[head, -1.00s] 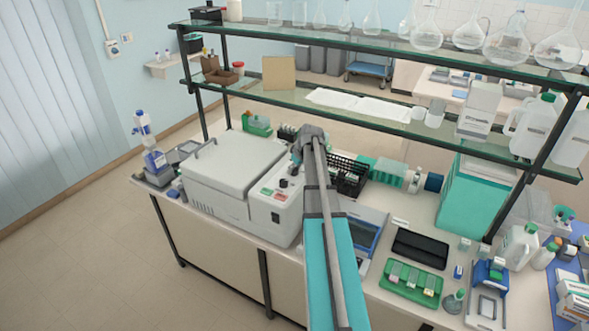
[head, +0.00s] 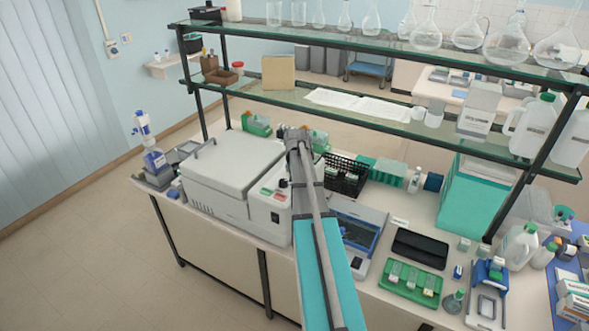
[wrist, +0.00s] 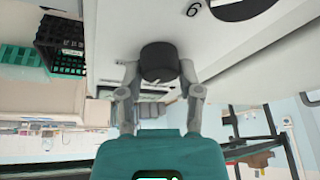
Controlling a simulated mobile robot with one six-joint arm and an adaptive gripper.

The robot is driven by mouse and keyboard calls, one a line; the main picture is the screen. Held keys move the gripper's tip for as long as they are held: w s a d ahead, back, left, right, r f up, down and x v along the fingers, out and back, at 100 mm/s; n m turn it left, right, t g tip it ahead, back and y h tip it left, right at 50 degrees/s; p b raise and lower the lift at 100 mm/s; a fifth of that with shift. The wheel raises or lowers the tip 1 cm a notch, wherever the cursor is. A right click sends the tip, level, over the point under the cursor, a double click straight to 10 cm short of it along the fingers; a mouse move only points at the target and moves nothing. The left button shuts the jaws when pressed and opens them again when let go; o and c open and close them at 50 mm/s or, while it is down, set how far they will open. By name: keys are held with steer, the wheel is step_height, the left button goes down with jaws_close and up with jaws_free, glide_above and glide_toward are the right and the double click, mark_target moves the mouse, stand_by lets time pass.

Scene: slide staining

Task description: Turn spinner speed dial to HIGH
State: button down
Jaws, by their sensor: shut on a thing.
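The spinner (head: 225,180) is a white lidded machine on the bench at left centre in the head view. Its sloped control panel (head: 266,201) has red and green marks and a black knob (head: 275,217). In the wrist view, my gripper (wrist: 159,70) has one finger on each side of a round black dial (wrist: 158,60) and is shut on it. A second black knob (wrist: 240,8) is at the top edge, beside a printed "6". I cannot read the gripped dial's setting. In the head view my arm covers part of the panel's right side, and the fingertips are hidden.
A black rack (head: 345,178) and a blue-and-white device (head: 355,232) stand right of my arm. A glass shelf (head: 390,122) spans the bench behind. A black tray (head: 420,247) and a green slide rack (head: 410,282) lie further right.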

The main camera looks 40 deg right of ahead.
steer(key=m+g, duration=0.1)
steer(key=m, duration=0.2)
steer(key=m+g+h, duration=0.1)
steer(key=m, duration=0.3)
steer(key=shift+a, duration=0.15)
stand_by(0.3)
steer(key=shift+c, duration=1.3)
jaws_free()
steer(key=shift+h, duration=0.3)
steer(key=shift+r, duration=0.1)
